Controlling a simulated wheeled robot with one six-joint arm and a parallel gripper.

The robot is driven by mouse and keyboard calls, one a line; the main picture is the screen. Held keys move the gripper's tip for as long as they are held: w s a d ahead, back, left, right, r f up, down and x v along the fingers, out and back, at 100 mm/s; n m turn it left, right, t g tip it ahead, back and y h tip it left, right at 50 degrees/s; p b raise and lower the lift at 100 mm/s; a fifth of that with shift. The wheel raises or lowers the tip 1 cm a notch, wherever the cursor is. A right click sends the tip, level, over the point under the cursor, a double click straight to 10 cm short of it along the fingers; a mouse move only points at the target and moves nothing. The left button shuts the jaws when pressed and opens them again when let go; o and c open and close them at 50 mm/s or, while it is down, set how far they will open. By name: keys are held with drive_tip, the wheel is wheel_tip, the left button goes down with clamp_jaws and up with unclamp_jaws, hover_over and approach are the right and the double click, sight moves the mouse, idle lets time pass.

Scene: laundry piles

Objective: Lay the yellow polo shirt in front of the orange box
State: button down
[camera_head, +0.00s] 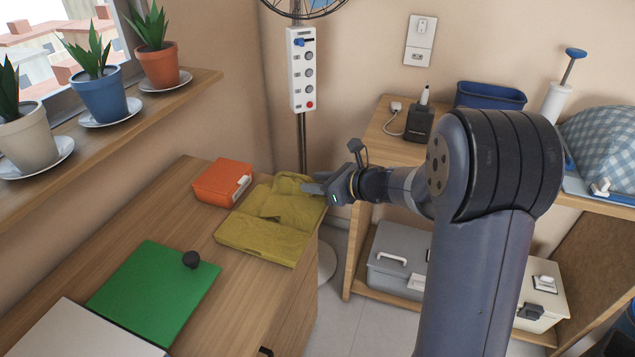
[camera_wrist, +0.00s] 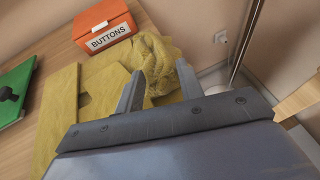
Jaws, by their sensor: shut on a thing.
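The yellow polo shirt (camera_head: 262,232) lies on the wooden cabinet top, beside the orange box, with its near part flat and its far right part bunched up. It also shows in the wrist view (camera_wrist: 58,110). The orange box (camera_head: 222,182) stands at the back of the cabinet top; in the wrist view the box (camera_wrist: 101,22) bears the label "BUTTONS". My gripper (camera_head: 308,187) is at the shirt's far right corner, near the cabinet's right edge. In the wrist view its fingers (camera_wrist: 150,88) are shut on a bunched fold of the shirt. The pinched cloth is partly hidden between the fingers.
A green folder (camera_head: 150,290) with a dark knob (camera_head: 191,259) and a white board (camera_head: 75,335) lie nearer on the cabinet top. A fan pole (camera_head: 302,140) stands behind. A shelf unit (camera_head: 362,170) with boxes stands to the right, across a gap.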

drive_tip(key=c, duration=0.9)
unclamp_jaws()
drive_tip(key=shift+f, duration=0.1)
drive_tip(key=shift+r, duration=0.3)
drive_tip(key=p+v, duration=0.2)
drive_tip(key=v, duration=1)
drive_tip(key=shift+f, duration=0.1)
